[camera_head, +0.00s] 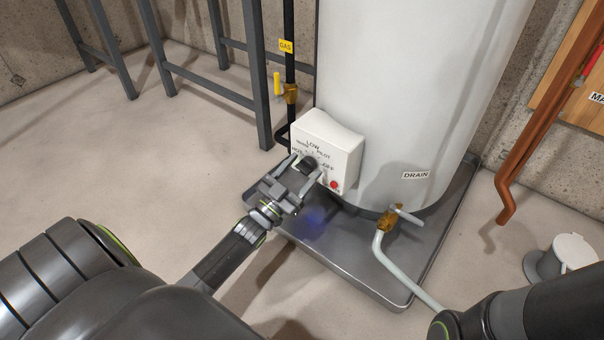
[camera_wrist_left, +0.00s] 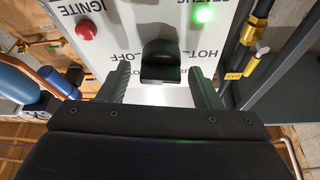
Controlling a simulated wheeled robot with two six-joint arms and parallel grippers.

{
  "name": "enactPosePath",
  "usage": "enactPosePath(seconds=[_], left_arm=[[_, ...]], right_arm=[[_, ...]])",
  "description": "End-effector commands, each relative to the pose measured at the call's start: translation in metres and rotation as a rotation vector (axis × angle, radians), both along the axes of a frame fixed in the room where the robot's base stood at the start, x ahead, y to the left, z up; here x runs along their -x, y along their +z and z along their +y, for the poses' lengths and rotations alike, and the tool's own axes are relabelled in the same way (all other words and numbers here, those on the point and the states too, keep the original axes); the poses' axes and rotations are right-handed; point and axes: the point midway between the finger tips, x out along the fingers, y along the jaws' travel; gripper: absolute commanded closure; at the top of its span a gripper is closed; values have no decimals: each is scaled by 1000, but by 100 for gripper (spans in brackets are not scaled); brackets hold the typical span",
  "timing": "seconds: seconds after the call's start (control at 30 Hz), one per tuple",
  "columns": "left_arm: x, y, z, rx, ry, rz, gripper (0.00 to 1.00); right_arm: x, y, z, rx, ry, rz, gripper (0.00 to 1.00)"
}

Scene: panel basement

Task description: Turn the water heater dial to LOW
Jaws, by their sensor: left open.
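The water heater (camera_head: 410,80) is a large white tank with a white control box (camera_head: 335,140) low on its front. The black dial (camera_head: 309,163) is on the box face, among printed labels including LOW, HOT, PILOT and OFF. My left gripper (camera_head: 304,169) is open at the dial. In the left wrist view, the dial (camera_wrist_left: 161,62) stands between and slightly ahead of the two fingers, with a gap on each side. I cannot tell which label the dial points to. My right gripper is out of view.
A red ignite button (camera_head: 334,185) sits near the dial, and a green status light (camera_wrist_left: 204,15) glows on the panel. A yellow-handled gas valve (camera_head: 278,84) is left of the box. The drain valve (camera_head: 392,217) and metal pan (camera_head: 400,285) are below.

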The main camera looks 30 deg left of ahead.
Motion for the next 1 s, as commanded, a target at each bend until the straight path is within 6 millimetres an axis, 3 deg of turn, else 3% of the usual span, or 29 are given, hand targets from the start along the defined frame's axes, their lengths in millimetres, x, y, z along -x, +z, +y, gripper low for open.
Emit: enactPosePath(seconds=[0.37, 0.7, 1.0], left_arm=[[-5, 3, -1, 0, 0, 0, 43], [-5, 2, -1, 1, 0, 0, 86], [-5, 3, -1, -38, 0, -2, 86]], right_arm=[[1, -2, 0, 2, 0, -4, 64], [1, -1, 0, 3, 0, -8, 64], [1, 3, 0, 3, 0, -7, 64]])
